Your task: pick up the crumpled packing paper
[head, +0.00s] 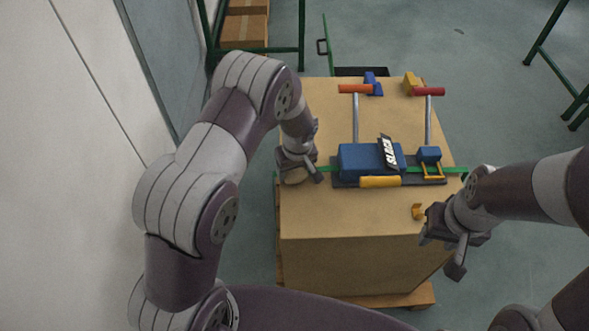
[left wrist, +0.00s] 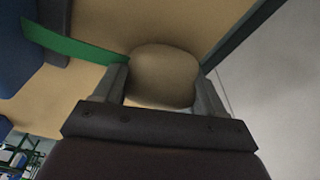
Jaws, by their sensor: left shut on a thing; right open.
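The crumpled packing paper (left wrist: 162,76) is a tan, rounded lump between the fingers of my left gripper (left wrist: 165,90) in the left wrist view. In the head view the paper (head: 294,174) shows as a small tan patch at my left gripper (head: 300,176), at the left edge of the box top. The left gripper is shut on it. I cannot tell whether the paper still touches the box. My right gripper (head: 441,252) is open and empty near the front right corner of the box.
A large cardboard box (head: 330,220) stands on a wooden pallet (head: 420,297). On it lie a blue tool (head: 358,160) with levers, a green strap (head: 326,169), blue and yellow pieces behind, and a small orange piece (head: 417,212). A wall (head: 60,150) is at the left.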

